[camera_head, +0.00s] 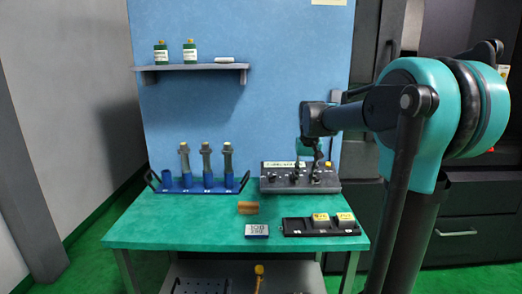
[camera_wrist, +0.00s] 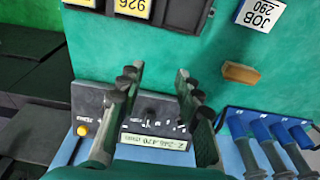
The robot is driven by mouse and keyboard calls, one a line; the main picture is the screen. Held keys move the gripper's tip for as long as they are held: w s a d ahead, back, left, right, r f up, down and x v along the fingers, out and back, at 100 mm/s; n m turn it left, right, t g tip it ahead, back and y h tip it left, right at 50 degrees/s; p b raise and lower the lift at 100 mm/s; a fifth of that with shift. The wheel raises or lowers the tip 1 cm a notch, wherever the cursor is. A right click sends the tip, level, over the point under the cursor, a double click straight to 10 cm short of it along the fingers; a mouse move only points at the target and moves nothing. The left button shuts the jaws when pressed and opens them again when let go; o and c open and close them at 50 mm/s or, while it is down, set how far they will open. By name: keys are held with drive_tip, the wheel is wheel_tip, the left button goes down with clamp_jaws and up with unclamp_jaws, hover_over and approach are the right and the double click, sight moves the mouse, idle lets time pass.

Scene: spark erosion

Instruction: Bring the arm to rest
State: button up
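My teal and black arm reaches in from the right in the head view. My gripper (camera_head: 318,152) points down over the grey control box (camera_head: 272,186) at the back right of the green table (camera_head: 170,230). In the wrist view my gripper (camera_wrist: 160,70) has its two fingers spread with nothing between them. The control box shows behind and between the fingers there, with a label strip (camera_wrist: 155,141) and a yellow knob (camera_wrist: 82,130). I cannot tell whether the fingers touch the box.
A blue rack (camera_head: 200,187) with several upright tool holders stands left of the box. A brown block (camera_head: 248,208), a JOB card (camera_head: 257,230) and a black tray (camera_head: 295,227) with two yellow-labelled pieces lie in front. A shelf (camera_head: 190,67) with bottles hangs behind.

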drive_tip(key=s+d+f+t, duration=0.1)
drive_tip(key=s+f, duration=0.9)
drive_tip(key=s, duration=0.2)
drive_tip(key=s+d+f+t, duration=0.1)
drive_tip(key=s+d+f, duration=0.1)
drive_tip(key=s+f, duration=0.9)
drive_tip(key=shift+s, duration=1.2)
drive_tip(key=shift+r, duration=0.1)
